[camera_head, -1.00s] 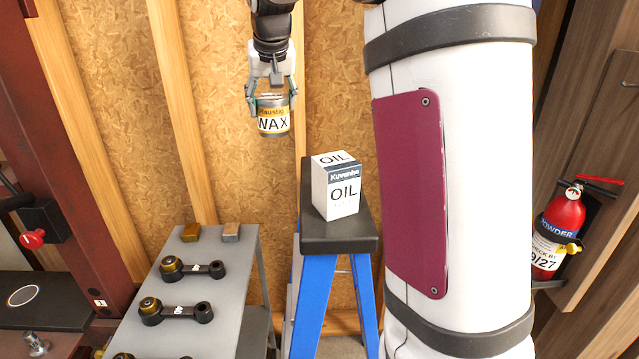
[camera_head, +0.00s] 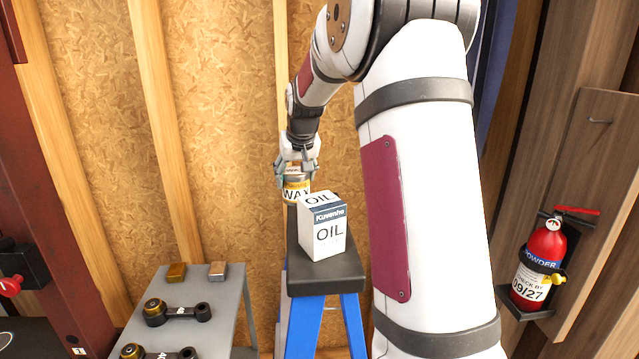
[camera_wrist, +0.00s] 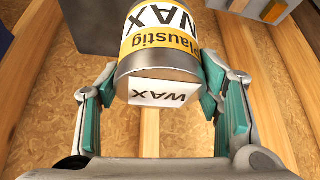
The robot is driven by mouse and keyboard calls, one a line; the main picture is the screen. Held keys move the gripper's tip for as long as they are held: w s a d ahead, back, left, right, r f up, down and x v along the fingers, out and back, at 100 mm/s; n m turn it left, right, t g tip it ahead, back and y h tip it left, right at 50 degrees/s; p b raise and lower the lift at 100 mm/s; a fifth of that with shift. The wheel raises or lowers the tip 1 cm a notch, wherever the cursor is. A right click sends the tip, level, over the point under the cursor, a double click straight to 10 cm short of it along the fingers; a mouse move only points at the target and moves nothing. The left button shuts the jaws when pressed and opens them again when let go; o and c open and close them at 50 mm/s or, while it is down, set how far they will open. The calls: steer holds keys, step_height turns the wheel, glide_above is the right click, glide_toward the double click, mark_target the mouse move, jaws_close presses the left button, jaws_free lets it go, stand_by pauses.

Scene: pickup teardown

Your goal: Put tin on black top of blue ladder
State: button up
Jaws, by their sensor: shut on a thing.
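The wax tin (camera_head: 296,190), with a yellow and white label, is held by my gripper (camera_head: 298,172). The wrist view shows the tin (camera_wrist: 160,45) between the teal finger pads of my gripper (camera_wrist: 160,85). The blue ladder (camera_head: 304,325) has a black top (camera_head: 335,272). The tin is at the far end of the black top, just behind a white oil box (camera_head: 323,235), which hides part of it. I cannot tell whether the tin's base touches the top.
The oil box stands upright on the black top. A grey table (camera_head: 205,290) at the left carries connecting rods (camera_head: 178,312) and two small blocks. A fire extinguisher (camera_head: 539,265) hangs at the right. A wooden wall is close behind.

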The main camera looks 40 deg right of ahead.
steer(key=d+f, duration=0.1)
steer(key=d, duration=0.1)
steer(key=d+f+p, duration=0.1)
steer(key=d, duration=0.1)
steer(key=s+d+f+p, duration=0.1)
steer(key=d, duration=0.1)
steer(key=shift+f, duration=0.4)
steer(key=shift+w+f, duration=0.1)
steer(key=shift+a+f, duration=0.1)
steer(key=o, duration=1.5)
